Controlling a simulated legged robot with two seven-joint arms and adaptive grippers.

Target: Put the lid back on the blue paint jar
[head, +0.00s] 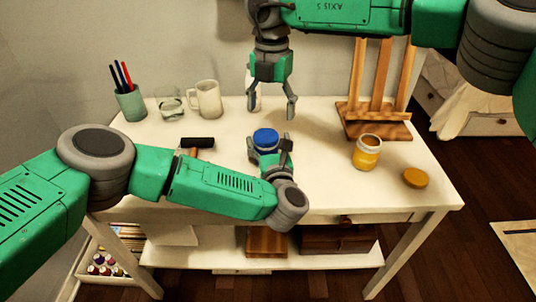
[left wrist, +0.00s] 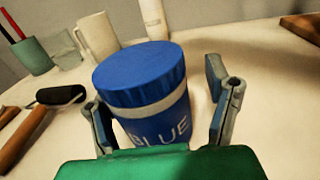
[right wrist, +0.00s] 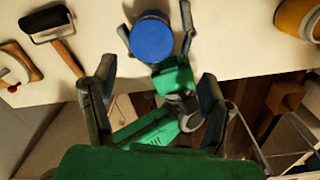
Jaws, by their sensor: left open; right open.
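The blue paint jar (left wrist: 160,128) stands upright on the table, with its label facing my left wrist camera. The blue lid (left wrist: 140,76) sits level on top of the jar, above a white band; I cannot tell how tightly it is seated. The lid also shows in the head view (head: 265,137) and the right wrist view (right wrist: 152,40). My left gripper (head: 269,150) is open, low at the jar's front, with one finger on each side of it.
A yellow paint jar (head: 366,155) stands open at right, its lid (head: 415,178) lying beside it. A wooden easel (head: 375,122) stands behind. A roller (head: 197,143), white mug (head: 207,99), glass (head: 170,108) and pen cup (head: 131,103) are at left. A white bottle (left wrist: 152,18) stands behind the jar.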

